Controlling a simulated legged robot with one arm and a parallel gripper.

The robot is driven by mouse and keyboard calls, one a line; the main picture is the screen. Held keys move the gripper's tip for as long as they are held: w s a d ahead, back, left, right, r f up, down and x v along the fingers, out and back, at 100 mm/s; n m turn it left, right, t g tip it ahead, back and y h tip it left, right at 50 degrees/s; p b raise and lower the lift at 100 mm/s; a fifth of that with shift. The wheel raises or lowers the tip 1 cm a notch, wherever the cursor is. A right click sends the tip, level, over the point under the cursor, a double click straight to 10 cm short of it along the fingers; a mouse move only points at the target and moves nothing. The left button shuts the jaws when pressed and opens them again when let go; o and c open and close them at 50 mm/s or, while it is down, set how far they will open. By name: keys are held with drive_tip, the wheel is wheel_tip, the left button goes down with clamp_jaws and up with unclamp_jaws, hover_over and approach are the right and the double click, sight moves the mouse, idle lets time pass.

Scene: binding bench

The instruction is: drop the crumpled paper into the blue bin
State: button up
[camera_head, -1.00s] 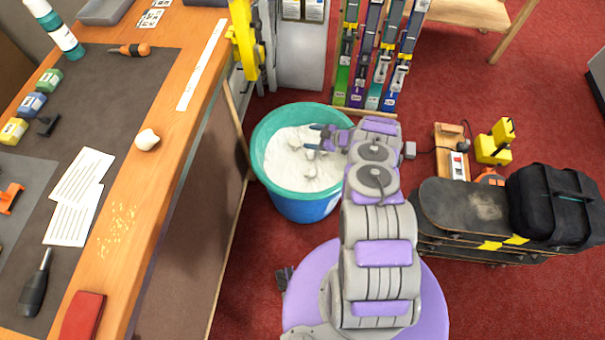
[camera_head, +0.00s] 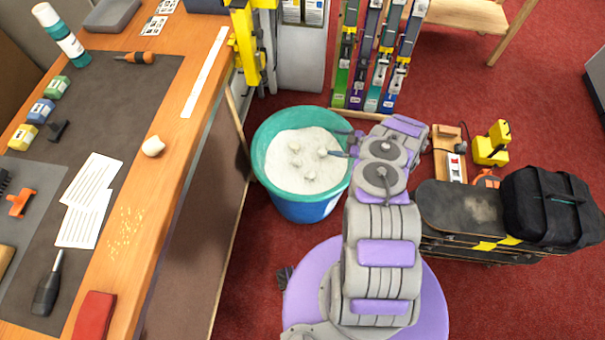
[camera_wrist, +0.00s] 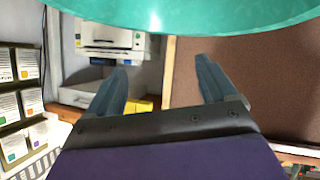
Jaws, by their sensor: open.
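The blue bin (camera_head: 304,207) stands on the floor right of the bench, with a teal rim and a white fill inside. Several pale lumps (camera_head: 308,176) lie on the fill; I cannot tell which, if any, is the crumpled paper. A whitish rounded lump (camera_head: 153,146) sits on the bench edge; I cannot tell whether it is paper. My gripper (camera_head: 343,143) is at the bin's right rim. In the wrist view my gripper (camera_wrist: 162,85) has its two fingers wide apart with nothing between them, and the teal rim (camera_wrist: 200,14) crosses the top.
The wooden bench (camera_head: 165,195) on the left holds printed sheets (camera_head: 84,215), a screwdriver (camera_head: 47,290) and small bottles. Skis (camera_head: 375,60) stand behind the bin. Skateboards (camera_head: 455,205) with a black bag (camera_head: 553,207) lie to the right. Red carpet is clear at the lower right.

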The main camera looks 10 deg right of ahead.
drive_tip(key=p+v, duration=0.1)
drive_tip(key=v, duration=0.4)
drive_tip(key=shift+s+d+r, duration=0.15)
drive_tip(key=shift+s+d, duration=0.05)
drive_tip(key=shift+d, duration=0.05)
